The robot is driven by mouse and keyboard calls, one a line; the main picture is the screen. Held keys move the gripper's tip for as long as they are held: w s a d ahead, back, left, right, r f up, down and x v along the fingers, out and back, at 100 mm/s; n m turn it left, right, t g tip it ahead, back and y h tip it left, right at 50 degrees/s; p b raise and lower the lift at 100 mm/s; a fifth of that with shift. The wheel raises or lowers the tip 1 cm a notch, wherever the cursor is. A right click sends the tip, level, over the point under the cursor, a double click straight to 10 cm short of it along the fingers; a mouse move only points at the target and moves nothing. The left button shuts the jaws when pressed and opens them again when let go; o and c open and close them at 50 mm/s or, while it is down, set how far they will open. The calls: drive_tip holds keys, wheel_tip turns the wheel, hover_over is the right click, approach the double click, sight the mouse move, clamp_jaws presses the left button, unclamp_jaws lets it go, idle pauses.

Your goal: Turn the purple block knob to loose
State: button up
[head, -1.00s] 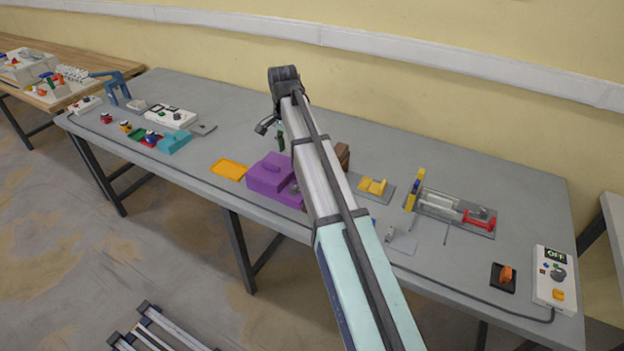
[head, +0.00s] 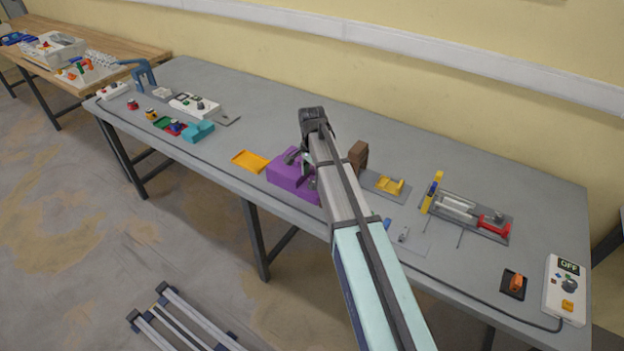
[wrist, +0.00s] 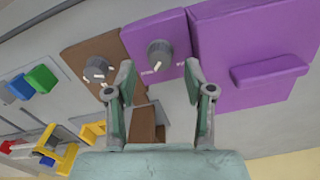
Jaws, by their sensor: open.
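The purple block knob (wrist: 158,53) is a grey round knob with a pale mark, on a smaller purple block (wrist: 136,42) in the wrist view. Beside it on the right is a larger purple block (wrist: 255,85) with a raised purple bar. The larger block also shows in the head view (head: 285,178), partly hidden by my arm. My gripper (wrist: 159,74) is open and empty. Its fingers point towards the knob, one towards each side of it in the picture. I cannot tell how far the tips are from the knob.
A brown block with a similar grey knob (wrist: 97,68) stands left of the purple knob block in the wrist view. In the head view, an orange tray (head: 250,161) lies left of the purple block, and a yellow part (head: 390,186) on a plate lies to the right.

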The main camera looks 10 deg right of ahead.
sight(312, 182)
drive_tip(key=shift+f+p, duration=0.4)
drive_tip(key=shift+f, duration=1.5)
clamp_jaws()
